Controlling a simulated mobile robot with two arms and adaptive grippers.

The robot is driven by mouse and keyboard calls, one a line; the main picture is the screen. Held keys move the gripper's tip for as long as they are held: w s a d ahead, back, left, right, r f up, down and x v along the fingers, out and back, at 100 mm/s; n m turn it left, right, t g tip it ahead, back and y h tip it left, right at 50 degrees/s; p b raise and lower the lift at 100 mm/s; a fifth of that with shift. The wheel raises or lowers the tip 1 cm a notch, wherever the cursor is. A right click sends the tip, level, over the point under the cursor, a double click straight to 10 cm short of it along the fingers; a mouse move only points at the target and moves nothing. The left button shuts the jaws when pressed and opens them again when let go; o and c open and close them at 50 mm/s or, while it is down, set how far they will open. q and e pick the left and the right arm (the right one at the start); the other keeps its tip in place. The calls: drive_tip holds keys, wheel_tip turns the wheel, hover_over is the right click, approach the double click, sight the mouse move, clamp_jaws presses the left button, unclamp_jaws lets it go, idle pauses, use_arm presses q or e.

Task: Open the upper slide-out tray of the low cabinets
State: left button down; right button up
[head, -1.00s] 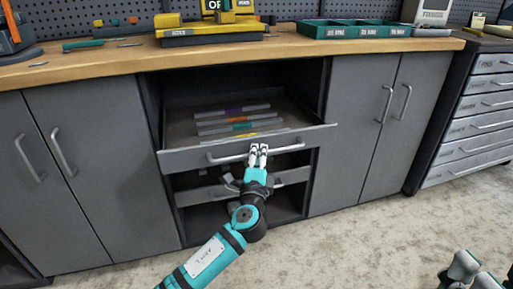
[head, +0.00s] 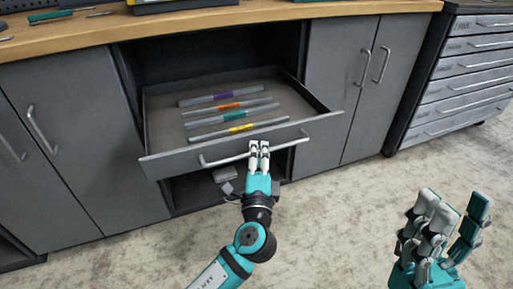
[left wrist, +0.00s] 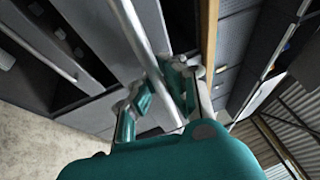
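The upper slide-out tray (head: 165,162) is pulled well out of the middle bay of the low cabinets (head: 335,100). Its front carries a long silver bar handle (head: 222,158). My left gripper (head: 259,146) is at the middle of that handle, its fingers closed around the bar. The handle bar (left wrist: 140,35) also runs between the fingers in the left wrist view. My right gripper (head: 455,212) is open and empty, over the floor at the lower right. The lower tray is mostly hidden under the upper one.
Several coloured-band rods, such as one with a yellow band (head: 240,128), lie in the tray. Closed doors flank the bay. A grey drawer chest (head: 455,95) stands at the right. The concrete floor (head: 345,225) in front is clear.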

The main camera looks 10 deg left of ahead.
use_arm(q)
drive_tip(key=shift+f, duration=0.2)
drive_tip(key=c, duration=1.4)
unclamp_jaws()
drive_tip(key=shift+r, duration=0.1)
drive_tip(key=v, duration=1.2)
